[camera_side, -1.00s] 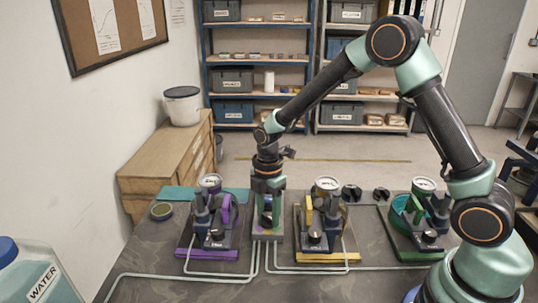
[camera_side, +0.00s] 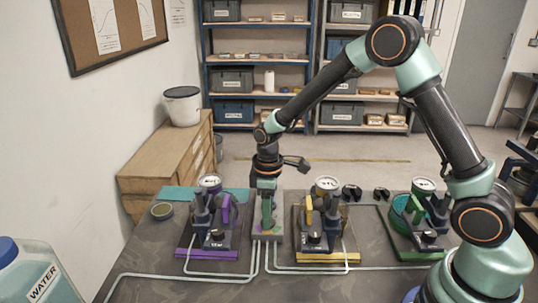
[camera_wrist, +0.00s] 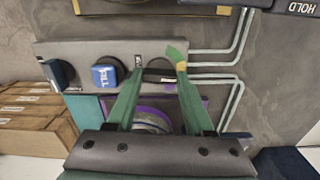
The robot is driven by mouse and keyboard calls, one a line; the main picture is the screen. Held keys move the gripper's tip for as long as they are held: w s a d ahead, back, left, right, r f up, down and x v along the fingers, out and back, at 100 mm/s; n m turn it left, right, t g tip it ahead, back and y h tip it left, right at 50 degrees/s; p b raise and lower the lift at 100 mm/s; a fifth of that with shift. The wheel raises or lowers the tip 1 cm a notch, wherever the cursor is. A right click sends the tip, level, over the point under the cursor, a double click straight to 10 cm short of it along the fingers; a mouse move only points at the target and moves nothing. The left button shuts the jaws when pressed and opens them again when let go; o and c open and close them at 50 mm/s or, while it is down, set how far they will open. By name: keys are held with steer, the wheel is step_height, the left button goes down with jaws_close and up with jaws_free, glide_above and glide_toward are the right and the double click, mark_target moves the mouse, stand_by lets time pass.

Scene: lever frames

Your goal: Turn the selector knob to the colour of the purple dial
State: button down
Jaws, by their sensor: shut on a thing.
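My gripper (camera_side: 267,226) points down onto the narrow grey selector panel (camera_side: 260,237) between the purple and yellow stations. In the wrist view its two green fingers (camera_wrist: 160,72) are closed about the selector knob, a dark rounded piece (camera_wrist: 158,74) on the grey panel. The fingers hide most of the knob, and I cannot tell which colour it points to. The purple station's round white dial (camera_side: 210,181) stands at the left, above its purple base (camera_side: 207,254).
The yellow-based station (camera_side: 328,257) stands right of the panel, and the green-based one (camera_side: 418,254) farther right. A blue button (camera_wrist: 106,75) sits close beside the fingers. Pale pipes (camera_side: 190,278) run along the bench front. A water container (camera_side: 38,275) stands front left.

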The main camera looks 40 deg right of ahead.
steer(key=m, duration=0.4)
steer(key=shift+m, duration=2.3)
steer(key=shift+c, duration=1.4)
jaws_free()
step_height(320, 180, up, 12)
steer(key=shift+r, duration=0.15)
